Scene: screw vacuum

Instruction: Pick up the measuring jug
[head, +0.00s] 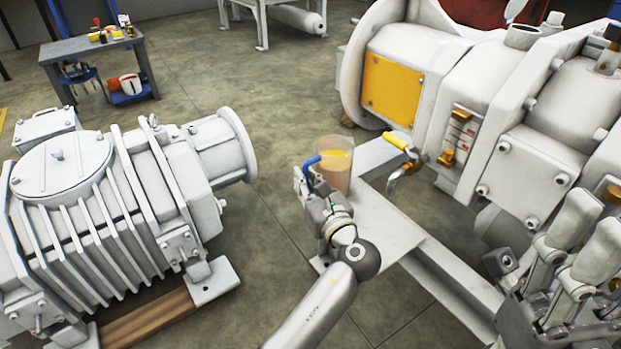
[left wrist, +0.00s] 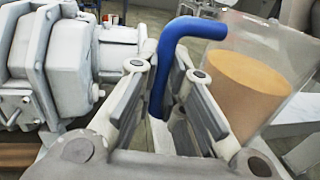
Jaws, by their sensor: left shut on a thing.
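The measuring jug (head: 336,168) is clear with a blue handle and holds an amber-brown liquid. In the head view it is upright at the white platform beside the large machine; I cannot tell whether it touches the platform. My left gripper (head: 309,184) is shut on its blue handle. In the left wrist view the handle (left wrist: 160,75) stands between the fingers of my left gripper (left wrist: 165,95), and the jug body (left wrist: 245,85) is to the right. My right gripper (head: 570,245) is at the lower right of the head view, apart from the jug; its finger state is unclear.
A large white machine (head: 520,140) with a yellow-handled tap (head: 398,142) stands right of the jug. A ribbed grey pump (head: 85,230) on a wooden base is at the left. A workbench (head: 90,45) with small items is at the back left. Open floor lies between them.

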